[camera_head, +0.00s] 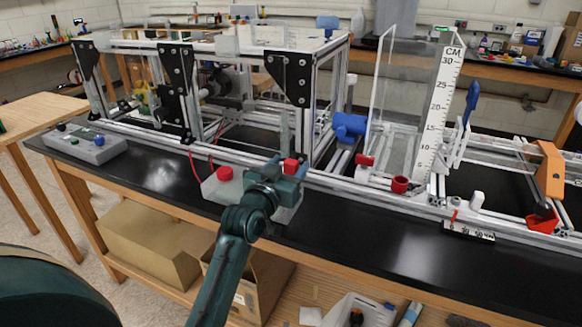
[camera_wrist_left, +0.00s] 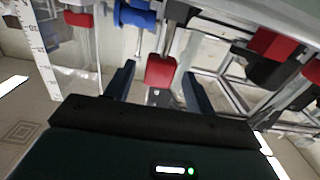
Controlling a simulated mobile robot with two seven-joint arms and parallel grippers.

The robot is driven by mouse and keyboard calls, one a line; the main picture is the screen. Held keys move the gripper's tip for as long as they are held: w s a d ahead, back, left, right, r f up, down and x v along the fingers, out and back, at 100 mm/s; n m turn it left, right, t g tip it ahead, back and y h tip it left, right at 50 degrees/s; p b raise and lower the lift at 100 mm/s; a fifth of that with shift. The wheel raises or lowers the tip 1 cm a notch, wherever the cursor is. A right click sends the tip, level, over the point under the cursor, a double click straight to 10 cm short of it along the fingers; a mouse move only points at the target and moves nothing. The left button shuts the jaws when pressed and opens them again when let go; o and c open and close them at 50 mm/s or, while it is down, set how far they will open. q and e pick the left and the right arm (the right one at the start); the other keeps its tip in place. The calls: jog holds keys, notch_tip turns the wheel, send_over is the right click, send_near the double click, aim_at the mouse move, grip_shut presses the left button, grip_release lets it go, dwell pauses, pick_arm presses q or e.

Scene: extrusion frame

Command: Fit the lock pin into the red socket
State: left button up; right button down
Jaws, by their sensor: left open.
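My left gripper (camera_head: 285,168) is at the front rail of the frame, with its jaws open. A red block (camera_head: 291,166) shows at its fingertips. In the left wrist view, the same red block (camera_wrist_left: 160,70) sits between the two spread dark blue fingers (camera_wrist_left: 160,88), with gaps on both sides. A metal rod runs up from it in that view; I cannot tell for sure whether this is the lock pin. A red cup-like socket (camera_head: 399,185) stands on the rail to the right, near the ruler. My right gripper is not in view.
A clear box with a red knob (camera_head: 225,173) is left of my gripper. A blue cylinder (camera_head: 349,126), a clear tank (camera_head: 392,120) and a white ruler (camera_head: 440,110) stand to the right.

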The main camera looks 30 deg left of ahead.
aim_at(289, 167)
pick_arm(q)
jog(key=w, duration=0.3)
jog(key=shift+w, duration=0.15)
jog(key=c, duration=1.1)
